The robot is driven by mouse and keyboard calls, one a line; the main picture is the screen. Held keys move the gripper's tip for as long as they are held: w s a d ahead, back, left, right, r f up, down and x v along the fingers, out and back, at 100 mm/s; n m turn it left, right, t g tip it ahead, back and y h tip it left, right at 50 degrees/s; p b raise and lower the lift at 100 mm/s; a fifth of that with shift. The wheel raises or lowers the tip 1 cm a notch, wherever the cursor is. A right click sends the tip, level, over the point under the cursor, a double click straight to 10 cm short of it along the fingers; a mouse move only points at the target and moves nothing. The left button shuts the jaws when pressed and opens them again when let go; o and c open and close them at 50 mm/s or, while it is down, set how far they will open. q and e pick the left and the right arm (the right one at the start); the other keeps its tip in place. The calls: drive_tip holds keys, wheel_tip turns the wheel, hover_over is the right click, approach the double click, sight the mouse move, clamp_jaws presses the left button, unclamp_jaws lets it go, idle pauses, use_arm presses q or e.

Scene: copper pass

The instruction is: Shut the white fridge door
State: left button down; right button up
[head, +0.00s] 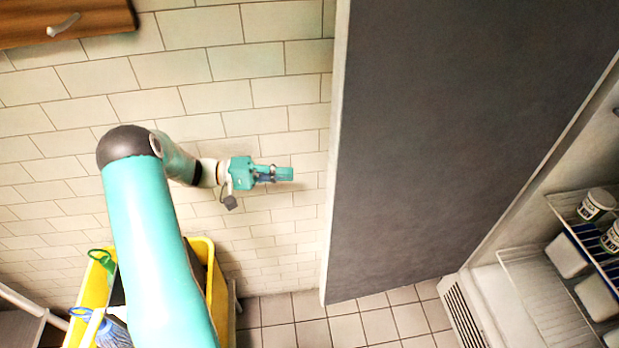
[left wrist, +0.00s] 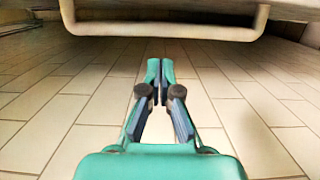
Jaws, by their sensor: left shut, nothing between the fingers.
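The fridge door (head: 440,150) stands open in the head view. It is a large panel with a dark grey face and a pale edge on its left side. The open fridge interior (head: 545,290) shows to its right. My left gripper (head: 290,174) is shut and empty, just left of the door's pale edge in the picture, with a small gap between them. In the left wrist view its fingers (left wrist: 160,66) are together with nothing between them. The door cannot be made out for sure there. My right gripper is not in view.
Wire shelves (head: 535,285) with tubs and jars (head: 597,204) are in the fridge. A yellow bucket (head: 205,255) with cleaning things stands lower left. A wooden cabinet (head: 95,18) is at upper left. Pale tiled wall (head: 250,100) lies behind my gripper. Floor tiles below the door are clear.

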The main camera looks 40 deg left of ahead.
sight(328, 189)
use_arm(q)
drive_tip(key=w+d+p, duration=0.1)
drive_tip(key=d, duration=0.2)
drive_tip(key=w+d+p, duration=0.1)
drive_tip(key=d+p, duration=0.1)
drive_tip(key=d, duration=0.2)
drive_tip(key=w+d+p, duration=0.1)
drive_tip(key=d, duration=0.2)
drive_tip(key=shift+w+d+p, duration=0.25)
drive_tip(key=shift+w+p, duration=0.05)
drive_tip(key=shift+p, duration=0.05)
drive_tip(key=shift+d+f, duration=0.1)
drive_tip(key=shift+d, duration=0.05)
